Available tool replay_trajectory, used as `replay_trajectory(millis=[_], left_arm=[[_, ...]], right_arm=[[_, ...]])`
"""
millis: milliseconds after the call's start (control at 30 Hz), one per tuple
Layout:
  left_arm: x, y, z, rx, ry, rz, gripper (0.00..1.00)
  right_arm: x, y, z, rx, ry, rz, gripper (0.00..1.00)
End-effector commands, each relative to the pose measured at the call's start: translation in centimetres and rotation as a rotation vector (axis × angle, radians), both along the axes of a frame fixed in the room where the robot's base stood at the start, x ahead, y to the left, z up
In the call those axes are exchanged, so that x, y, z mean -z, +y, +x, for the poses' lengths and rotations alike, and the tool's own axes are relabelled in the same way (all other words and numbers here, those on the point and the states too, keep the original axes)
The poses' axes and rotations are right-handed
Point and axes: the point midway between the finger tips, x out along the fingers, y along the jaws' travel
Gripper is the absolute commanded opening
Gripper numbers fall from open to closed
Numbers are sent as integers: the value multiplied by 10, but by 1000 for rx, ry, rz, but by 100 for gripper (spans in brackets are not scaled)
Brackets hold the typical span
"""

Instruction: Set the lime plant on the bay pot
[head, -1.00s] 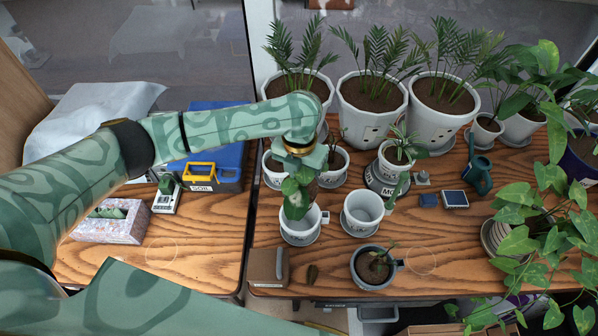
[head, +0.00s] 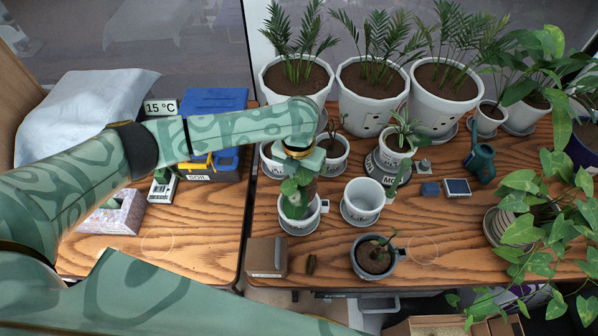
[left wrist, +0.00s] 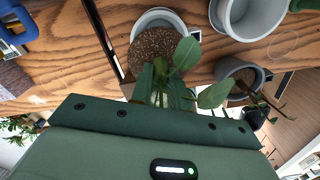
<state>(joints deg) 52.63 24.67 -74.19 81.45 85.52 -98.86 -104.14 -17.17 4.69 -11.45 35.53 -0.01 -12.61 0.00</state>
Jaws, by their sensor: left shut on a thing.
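The plant with broad green leaves (head: 293,190), which I take as the lime plant, hangs in my left gripper (head: 298,160). In the left wrist view the gripper (left wrist: 165,88) is shut on its stem, with a brown root ball (left wrist: 152,48) beyond the fingers. The plant is over a white handled pot (head: 305,222) standing on a saucer. This pot's rim (left wrist: 160,15) shows behind the root ball. Its label is too small to read, so I cannot tell if it is the bay pot. Whether the root ball touches it is hidden. My right gripper is not in view.
An empty white pot (head: 361,205) stands close on the right, and a grey pot (head: 372,262) with a sprout in front. A brown box (head: 266,257) is at the front left. Large potted palms (head: 372,95) stand behind. A leafy plant (head: 540,200) fills the right side.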

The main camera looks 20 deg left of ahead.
Motion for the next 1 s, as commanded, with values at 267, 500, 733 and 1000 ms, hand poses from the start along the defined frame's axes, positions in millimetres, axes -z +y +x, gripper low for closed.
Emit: replay_trajectory(millis=[267,500,733,1000], left_arm=[[-1,0,0,0,-1,0,0],[-1,0,0,0,-1,-1,0],[-1,0,0,0,-1,0,0],[0,0,0,0,-1,0,0]], right_arm=[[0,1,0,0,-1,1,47],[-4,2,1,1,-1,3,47],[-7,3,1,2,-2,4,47],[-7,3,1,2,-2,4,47]])
